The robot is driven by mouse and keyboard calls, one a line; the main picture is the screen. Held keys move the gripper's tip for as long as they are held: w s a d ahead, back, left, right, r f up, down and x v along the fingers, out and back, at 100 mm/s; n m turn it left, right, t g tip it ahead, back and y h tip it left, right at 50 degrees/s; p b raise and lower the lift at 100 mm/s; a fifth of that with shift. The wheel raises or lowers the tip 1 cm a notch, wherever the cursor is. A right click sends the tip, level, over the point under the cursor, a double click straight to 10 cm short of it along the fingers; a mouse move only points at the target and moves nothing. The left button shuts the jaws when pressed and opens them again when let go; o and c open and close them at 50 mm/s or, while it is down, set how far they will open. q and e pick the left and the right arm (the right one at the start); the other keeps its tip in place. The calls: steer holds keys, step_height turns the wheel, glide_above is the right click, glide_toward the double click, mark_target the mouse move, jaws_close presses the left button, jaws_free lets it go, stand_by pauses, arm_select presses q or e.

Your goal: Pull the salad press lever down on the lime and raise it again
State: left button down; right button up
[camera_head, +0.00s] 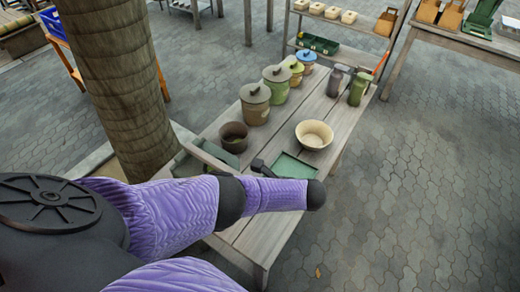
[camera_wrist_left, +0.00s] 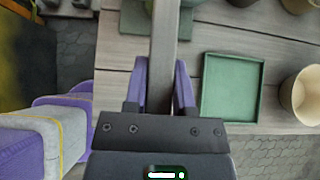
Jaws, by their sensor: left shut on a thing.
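The salad press (camera_head: 200,154) is a green frame on the near left part of the wooden table, partly hidden behind my purple left arm. In the left wrist view, its lever (camera_wrist_left: 164,30) is a long grey bar running up the picture, above a green base (camera_wrist_left: 130,20). My left gripper (camera_wrist_left: 162,68) is shut on the lever, with one purple finger on each side of it. In the head view my arm hides most of the fingers and the grip. I cannot make out the lime in either view. My right gripper is not in view.
A green tray (camera_head: 299,168) lies right of the press. A cream bowl (camera_head: 314,135) and a dark pot (camera_head: 234,137) stand behind. Several lidded canisters (camera_head: 255,104) line the table's far left side. A tree trunk (camera_head: 113,75) rises left of the table.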

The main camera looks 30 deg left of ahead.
arm_select(q)
steer(key=shift+s+f, duration=0.15)
steer(key=shift+f, duration=0.1)
steer(key=shift+d, duration=0.1)
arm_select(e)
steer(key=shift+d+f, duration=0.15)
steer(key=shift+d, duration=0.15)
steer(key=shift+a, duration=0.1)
arm_select(q)
steer(key=shift+c, duration=2.2)
jaws_free()
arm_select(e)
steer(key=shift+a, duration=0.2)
arm_select(q)
steer(key=shift+r, duration=0.2)
steer(key=p+v, duration=0.2)
steer(key=v, duration=0.7)
steer(key=shift+d, duration=0.3)
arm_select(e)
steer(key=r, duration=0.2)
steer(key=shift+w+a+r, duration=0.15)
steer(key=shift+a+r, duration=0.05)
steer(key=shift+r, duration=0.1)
